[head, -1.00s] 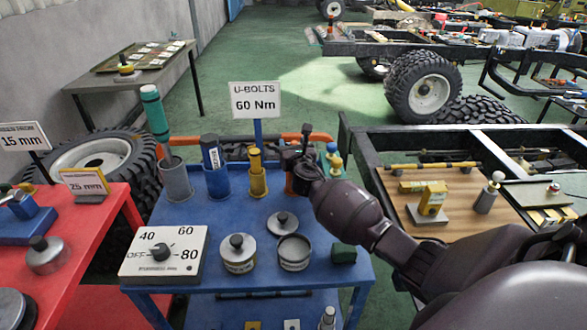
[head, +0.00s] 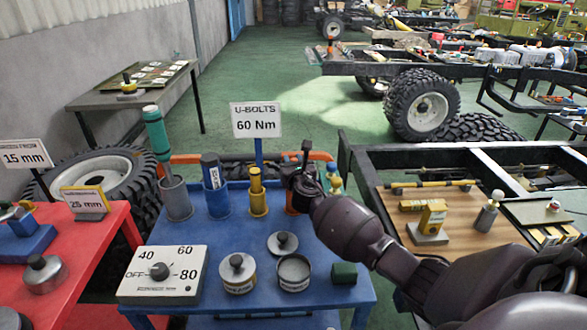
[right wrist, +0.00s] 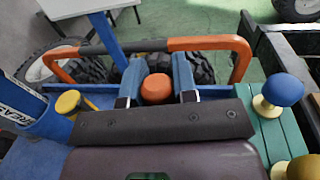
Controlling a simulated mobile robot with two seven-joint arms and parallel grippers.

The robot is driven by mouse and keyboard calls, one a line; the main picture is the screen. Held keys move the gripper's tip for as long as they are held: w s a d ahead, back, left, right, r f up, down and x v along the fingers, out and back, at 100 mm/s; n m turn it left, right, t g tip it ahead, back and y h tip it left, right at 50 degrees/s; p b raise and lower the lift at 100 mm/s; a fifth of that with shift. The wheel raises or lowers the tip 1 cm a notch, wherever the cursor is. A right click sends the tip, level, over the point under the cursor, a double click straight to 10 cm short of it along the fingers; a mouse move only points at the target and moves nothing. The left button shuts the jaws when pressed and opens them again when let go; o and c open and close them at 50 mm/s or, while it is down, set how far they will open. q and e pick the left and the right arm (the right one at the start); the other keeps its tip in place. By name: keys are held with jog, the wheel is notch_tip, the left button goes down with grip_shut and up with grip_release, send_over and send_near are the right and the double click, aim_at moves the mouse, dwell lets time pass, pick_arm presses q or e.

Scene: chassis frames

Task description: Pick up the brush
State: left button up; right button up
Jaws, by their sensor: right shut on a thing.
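The likely brush shows as a round orange top (right wrist: 157,89) in the right wrist view, between my right gripper's fingers (right wrist: 157,82). Only this top is visible; the gripper body hides the rest, so I cannot confirm bristles. In the head view my right gripper (head: 303,178) is at the back right of the blue table (head: 220,262). It is shut on this orange-topped thing, above an orange holder (head: 291,204) that is partly hidden behind it. I cannot tell whether the thing is still inside the holder. My left gripper is not in view.
Left of the gripper stand a yellow holder (head: 258,204), a blue holder (head: 218,203) and a grey holder (head: 176,200), each with a tool. A yellow-and-blue knobbed item (head: 334,180) is close on the right. An orange rail (right wrist: 210,44) runs behind.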

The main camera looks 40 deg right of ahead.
notch_tip(320, 180, up, 19)
jog(key=p, duration=0.5)
jog(key=shift+r, duration=0.1)
dwell(0.4)
